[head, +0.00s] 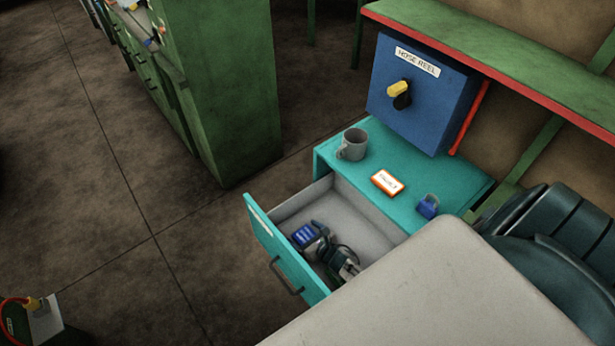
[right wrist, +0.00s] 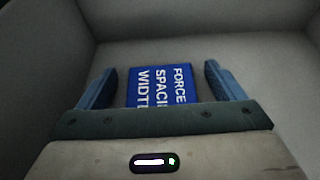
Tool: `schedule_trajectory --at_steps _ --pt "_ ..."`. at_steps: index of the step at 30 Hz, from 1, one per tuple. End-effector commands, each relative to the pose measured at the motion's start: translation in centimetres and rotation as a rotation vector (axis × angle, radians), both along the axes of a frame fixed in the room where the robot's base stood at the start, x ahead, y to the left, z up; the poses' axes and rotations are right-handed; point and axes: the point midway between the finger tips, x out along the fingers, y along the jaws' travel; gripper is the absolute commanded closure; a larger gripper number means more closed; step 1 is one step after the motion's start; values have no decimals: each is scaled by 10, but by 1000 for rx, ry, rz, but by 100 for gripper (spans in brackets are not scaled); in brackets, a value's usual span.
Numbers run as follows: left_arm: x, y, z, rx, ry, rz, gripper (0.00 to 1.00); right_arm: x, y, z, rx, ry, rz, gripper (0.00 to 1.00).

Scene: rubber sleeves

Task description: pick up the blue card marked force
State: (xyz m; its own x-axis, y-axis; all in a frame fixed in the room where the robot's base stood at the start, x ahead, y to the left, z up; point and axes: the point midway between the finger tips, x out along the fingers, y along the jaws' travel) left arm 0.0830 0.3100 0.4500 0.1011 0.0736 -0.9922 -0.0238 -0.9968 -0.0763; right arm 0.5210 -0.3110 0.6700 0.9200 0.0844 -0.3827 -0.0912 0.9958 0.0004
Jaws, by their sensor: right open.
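The blue card (head: 303,234) lies on the floor of the open grey drawer (head: 365,215), toward its left front. In the right wrist view the card (right wrist: 160,86) shows white words, FORCE at the right, then a partly hidden SPACI and WIDT. My right gripper (head: 314,239) reaches down into the drawer beside the card. In the right wrist view the gripper (right wrist: 160,74) is open, with one blue-sleeved finger on each side of the card and a gap to both. The card's near end is hidden behind the gripper body. My left gripper is not in view.
The teal cabinet (head: 330,157) carries a grey mug (head: 353,144), an orange-edged labelled box (head: 387,182) and a small blue item (head: 428,206). A blue HOSE REEL box (head: 420,95) stands behind. The drawer walls surround my right gripper. Floor at left is mostly clear.

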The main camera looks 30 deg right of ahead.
Motion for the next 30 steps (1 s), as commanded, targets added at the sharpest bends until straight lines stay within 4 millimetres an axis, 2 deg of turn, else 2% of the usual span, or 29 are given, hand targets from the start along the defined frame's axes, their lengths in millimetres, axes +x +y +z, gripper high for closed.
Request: schedule_trajectory --at_steps 1,6,9,16,20,23,30 --pt "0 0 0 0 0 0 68 0 0 0 0 0 0 11" --pt "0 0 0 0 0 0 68 0 0 0 0 0 0 44" --pt "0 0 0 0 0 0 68 0 0 0 0 0 0 59" --pt "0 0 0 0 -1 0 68 0 0 1 0 0 0 59" --pt "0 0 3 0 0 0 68 0 0 10 -1 -1 2 59" --pt "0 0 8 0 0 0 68 0 0 25 -2 -2 2 59" --pt "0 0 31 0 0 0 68 0 -1 74 -3 -1 1 59"
